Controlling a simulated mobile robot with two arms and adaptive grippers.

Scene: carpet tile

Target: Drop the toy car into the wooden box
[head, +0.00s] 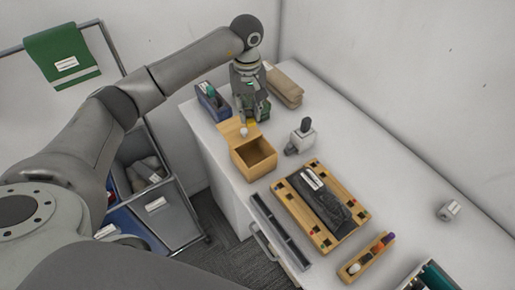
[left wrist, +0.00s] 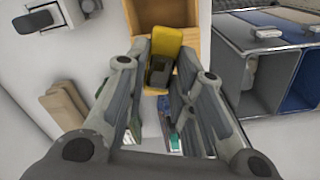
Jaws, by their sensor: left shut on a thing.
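The wooden box (head: 254,158) stands on the white counter with its lid tilted open at the back, showing a white knob. Its wooden edge also shows at the top of the left wrist view (left wrist: 180,12). My left gripper (head: 250,117) points down behind the box, close to the raised lid. It is shut on the toy car (left wrist: 166,40), yellow with a dark part, which sits between the fingertips in the left wrist view. My right gripper is not in view.
A blue holder (head: 208,103) and a brown folded item (head: 286,84) flank my gripper. A grey-white device (head: 301,134) stands right of the box. A wooden board (head: 294,206) and a small wooden tray (head: 348,272) lie nearer. A cart (head: 180,215) stands left of the counter.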

